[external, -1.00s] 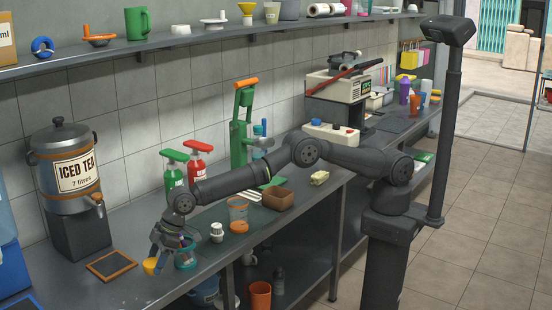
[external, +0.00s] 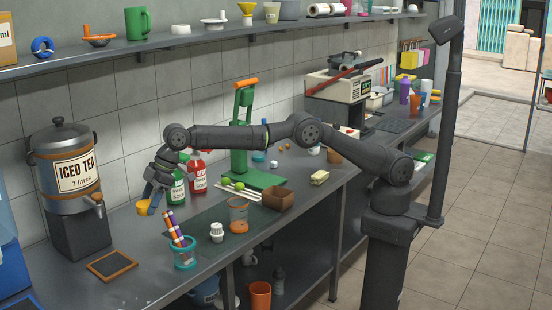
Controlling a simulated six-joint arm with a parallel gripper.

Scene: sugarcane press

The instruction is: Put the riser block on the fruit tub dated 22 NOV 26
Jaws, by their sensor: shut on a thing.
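A clear tub with orange contents (external: 238,216) stands on the dark mat. A teal-rimmed clear tub (external: 185,256) with striped sticks stands nearer the front edge. No date is readable on either, so I cannot tell which is the 22 NOV 26 tub.
A white-capped jar (external: 217,233) stands between the tubs. An iced tea urn (external: 70,175) stands left. The counter near a brown-framed slate (external: 111,265) is clear.

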